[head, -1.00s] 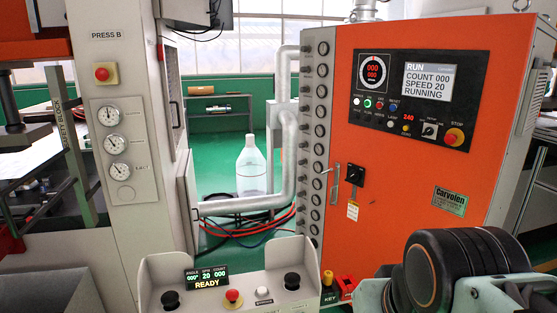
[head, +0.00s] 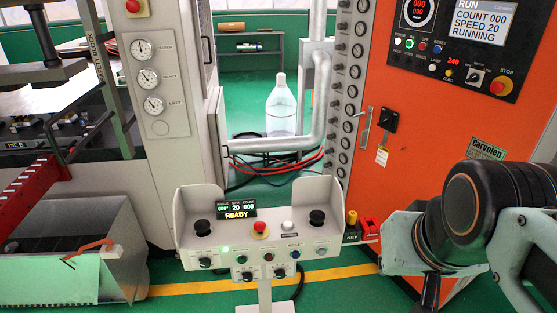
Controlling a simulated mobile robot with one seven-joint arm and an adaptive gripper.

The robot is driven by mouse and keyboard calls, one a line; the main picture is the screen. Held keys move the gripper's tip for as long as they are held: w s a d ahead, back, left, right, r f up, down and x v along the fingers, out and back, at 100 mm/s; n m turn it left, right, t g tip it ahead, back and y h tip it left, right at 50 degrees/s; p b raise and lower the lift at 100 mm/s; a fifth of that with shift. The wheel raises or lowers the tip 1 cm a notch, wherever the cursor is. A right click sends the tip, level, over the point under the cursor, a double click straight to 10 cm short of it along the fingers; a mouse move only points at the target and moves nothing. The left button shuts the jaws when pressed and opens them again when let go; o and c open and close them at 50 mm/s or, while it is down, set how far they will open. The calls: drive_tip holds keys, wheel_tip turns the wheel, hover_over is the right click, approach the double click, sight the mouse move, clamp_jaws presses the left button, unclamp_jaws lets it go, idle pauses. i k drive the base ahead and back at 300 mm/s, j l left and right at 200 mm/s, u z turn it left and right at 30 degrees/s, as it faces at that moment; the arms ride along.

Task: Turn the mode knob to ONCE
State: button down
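The two-hand console (head: 262,230) stands on a post in the lower middle, with a display reading READY. Its lower front panel carries several small dark knobs, among them a left one (head: 205,262) and a lower one (head: 247,275); their labels are too small to read, so I cannot tell which is the mode knob. The orange cabinet (head: 420,120) also has a black rotary selector (head: 475,75) on its panel, its label not legible. My arm fills the lower right; my gripper's fingers do not show.
A red emergency button (head: 260,228) and two black palm buttons sit atop the console. A yellow key part and red block (head: 369,228) are at its right, near my arm. A grey bin (head: 75,245) stands at left. Green floor with a yellow line (head: 330,273) lies around the post.

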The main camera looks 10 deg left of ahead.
sight(204, 263)
drive_tip(key=u, duration=1.25)
drive_tip(key=z, duration=1.25)
drive_tip(key=j+u, duration=0.45)
drive_tip(key=i+j+u, duration=0.1)
drive_tip(key=j+u, duration=0.2)
drive_tip(key=u, duration=0.2)
